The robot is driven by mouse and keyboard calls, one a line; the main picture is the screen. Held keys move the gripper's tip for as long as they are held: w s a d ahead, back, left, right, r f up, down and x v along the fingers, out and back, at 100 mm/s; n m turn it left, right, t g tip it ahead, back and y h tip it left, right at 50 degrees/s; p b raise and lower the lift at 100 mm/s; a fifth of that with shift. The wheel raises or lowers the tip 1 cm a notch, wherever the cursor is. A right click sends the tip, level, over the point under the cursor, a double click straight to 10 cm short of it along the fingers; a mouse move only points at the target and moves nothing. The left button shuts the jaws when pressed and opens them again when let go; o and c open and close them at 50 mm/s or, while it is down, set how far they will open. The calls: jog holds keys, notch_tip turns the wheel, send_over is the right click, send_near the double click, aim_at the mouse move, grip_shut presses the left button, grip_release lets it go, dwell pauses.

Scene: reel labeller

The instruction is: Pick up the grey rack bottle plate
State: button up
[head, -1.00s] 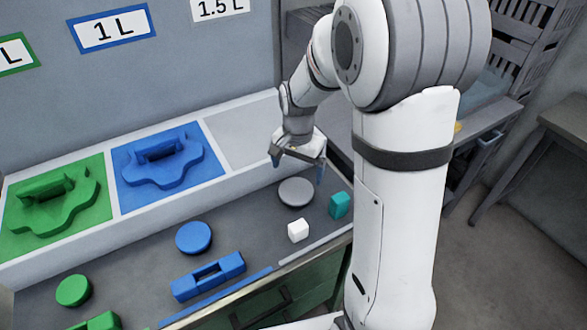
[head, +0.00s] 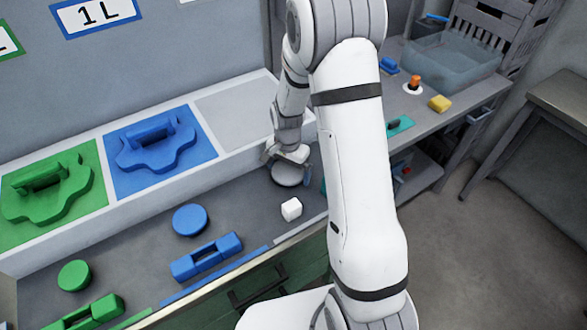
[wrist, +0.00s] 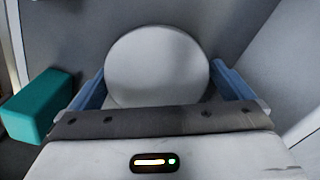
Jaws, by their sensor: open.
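The grey round plate (head: 288,176) lies flat on the dark counter below the empty grey panel. In the wrist view the grey plate (wrist: 157,66) sits between the two blue fingers of my gripper (wrist: 158,80). The fingers stand apart on either side of it. I cannot tell whether they touch its rim. In the head view my gripper (head: 289,170) is low over the plate and hides part of it.
A teal block (wrist: 38,105) stands left of the gripper in the wrist view. A white cube (head: 291,209) is just in front of the plate. A blue disc (head: 190,220) and blue handled block (head: 206,257) lie to the left. The raised ledge (head: 225,160) runs behind.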

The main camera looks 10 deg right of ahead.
jog(key=c, duration=0.8)
jog(key=shift+r, duration=0.1)
